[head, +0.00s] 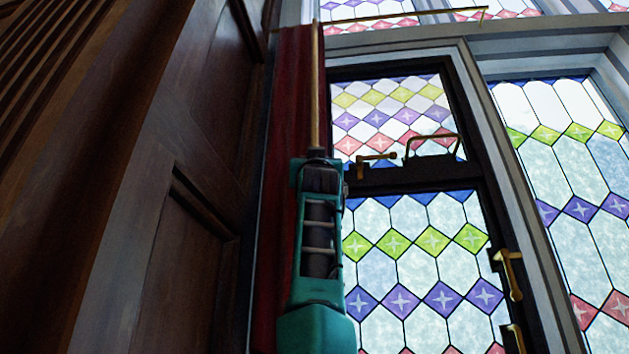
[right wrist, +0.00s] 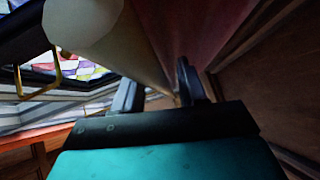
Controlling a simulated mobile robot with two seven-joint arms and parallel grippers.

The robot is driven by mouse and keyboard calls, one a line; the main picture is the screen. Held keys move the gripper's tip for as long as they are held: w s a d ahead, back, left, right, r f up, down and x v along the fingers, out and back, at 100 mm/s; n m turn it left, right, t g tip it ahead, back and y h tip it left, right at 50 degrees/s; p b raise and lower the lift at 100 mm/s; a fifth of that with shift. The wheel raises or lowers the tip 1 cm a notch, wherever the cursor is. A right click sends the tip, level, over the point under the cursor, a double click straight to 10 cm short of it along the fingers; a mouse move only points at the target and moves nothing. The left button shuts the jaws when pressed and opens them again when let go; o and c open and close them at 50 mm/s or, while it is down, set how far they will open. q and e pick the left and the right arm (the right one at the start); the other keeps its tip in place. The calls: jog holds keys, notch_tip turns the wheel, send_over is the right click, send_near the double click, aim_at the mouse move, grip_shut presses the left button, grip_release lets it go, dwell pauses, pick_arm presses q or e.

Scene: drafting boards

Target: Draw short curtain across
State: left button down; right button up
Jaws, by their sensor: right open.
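The short curtain (head: 285,120) is dark red and hangs gathered in a narrow strip at the left side of the window. It also shows as a dull red sheet in the right wrist view (right wrist: 195,30). A slim pale wooden draw rod (head: 315,90) hangs upright along the curtain's right edge. My right gripper (head: 318,158) is at the rod's lower part, in front of the curtain. In the right wrist view the rod (right wrist: 140,50) runs down between the two open fingers (right wrist: 160,88); I cannot tell whether they touch it. My left gripper is in neither view.
A thin brass curtain rail (head: 405,17) crosses the window top. A dark-framed stained-glass window (head: 400,215) with brass handles (head: 510,275) stands right of my arm. Dark wood panelling (head: 185,240) stands close on the left.

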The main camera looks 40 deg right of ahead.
grip_shut()
dwell(0.3)
dwell(0.3)
